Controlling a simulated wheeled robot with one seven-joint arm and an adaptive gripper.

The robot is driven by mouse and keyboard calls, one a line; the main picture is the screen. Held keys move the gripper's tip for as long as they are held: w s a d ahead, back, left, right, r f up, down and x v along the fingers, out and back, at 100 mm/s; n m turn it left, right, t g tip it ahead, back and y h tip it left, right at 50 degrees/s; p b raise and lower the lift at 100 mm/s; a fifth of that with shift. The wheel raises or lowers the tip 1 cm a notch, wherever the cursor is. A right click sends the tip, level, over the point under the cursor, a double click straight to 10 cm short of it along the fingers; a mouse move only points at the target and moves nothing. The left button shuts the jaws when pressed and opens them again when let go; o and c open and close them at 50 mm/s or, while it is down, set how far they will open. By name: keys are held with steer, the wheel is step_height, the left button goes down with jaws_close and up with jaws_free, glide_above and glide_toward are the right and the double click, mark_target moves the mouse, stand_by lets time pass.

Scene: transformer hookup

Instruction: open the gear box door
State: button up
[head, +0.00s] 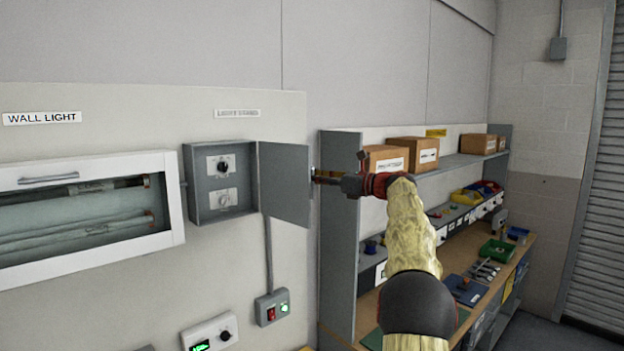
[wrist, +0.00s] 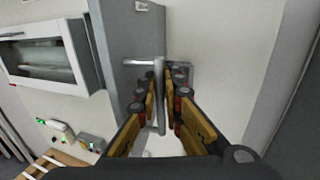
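The grey gear box (head: 220,182) is on the wall panel, with two dials visible inside. Its grey door (head: 284,184) stands swung open to the right, hinged at the box's right edge. My gripper (head: 322,177) is at the door's outer edge. In the wrist view, a metal bar handle (wrist: 160,100) stands between the two fingers of my gripper (wrist: 165,85). The fingers are on either side of the bar and look apart, with gaps beside it. Contact with the handle is hard to tell. The grey door (wrist: 128,40) also shows there, left of the handle.
A glass-fronted wall light case (head: 85,215) is left of the box. A switch with red and green buttons (head: 272,307) is below. A grey shelf unit (head: 340,230) with cardboard boxes (head: 388,158) and a cluttered workbench (head: 490,285) stand close on the right.

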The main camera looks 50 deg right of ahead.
steer(key=shift+o, duration=0.3)
steer(key=v, duration=1.2)
stand_by(0.4)
